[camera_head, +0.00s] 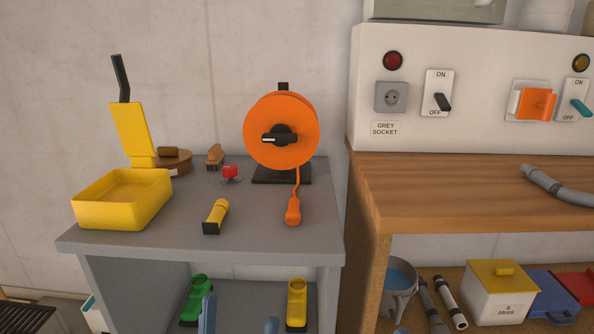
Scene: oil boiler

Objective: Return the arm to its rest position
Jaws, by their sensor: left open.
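My left gripper (240,321) shows only as two blue fingertips at the bottom edge, left of the middle. The fingertips stand apart with nothing visible between them, so it is open and empty. They are in front of the grey bench's lower shelf, below the bench top. The rest of my left arm is out of frame. My right gripper cannot be made out.
The grey bench (260,238) holds a yellow tray (118,210), a torch (216,216), a red-topped item (230,172) and an orange cable reel (281,112). Green (196,298) and yellow (297,302) items sit below. A wooden bench (450,192) stands right.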

